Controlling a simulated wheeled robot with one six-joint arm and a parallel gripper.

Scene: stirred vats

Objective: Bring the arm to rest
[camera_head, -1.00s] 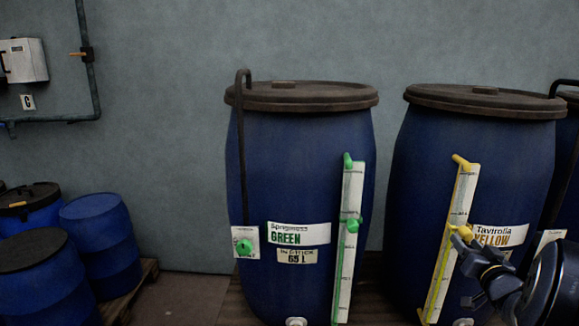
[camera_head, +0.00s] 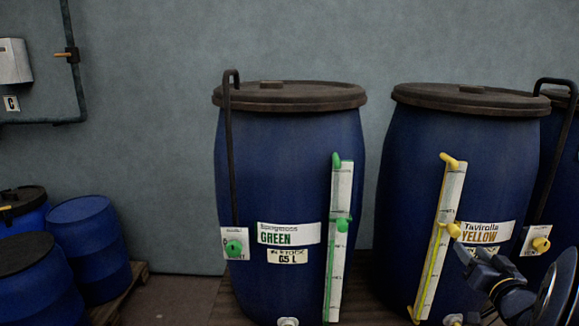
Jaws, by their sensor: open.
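My gripper (camera_head: 468,256) is at the lower right, in front of the blue vat labelled YELLOW (camera_head: 455,150). Its jaws are open and I see nothing held in them. It is just below and right of the yellow pointer (camera_head: 453,230) on that vat's white gauge strip (camera_head: 440,250), with a small gap in the picture. The dark wrist of my arm (camera_head: 520,300) runs off the lower right edge and hides part of the vat's lower right side.
The blue vat labelled GREEN (camera_head: 285,165) stands to the left, with a green-marked gauge (camera_head: 339,260) and a green knob (camera_head: 234,247). A yellow knob (camera_head: 541,244) is at the right. Small blue drums (camera_head: 85,245) stand on a pallet at left.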

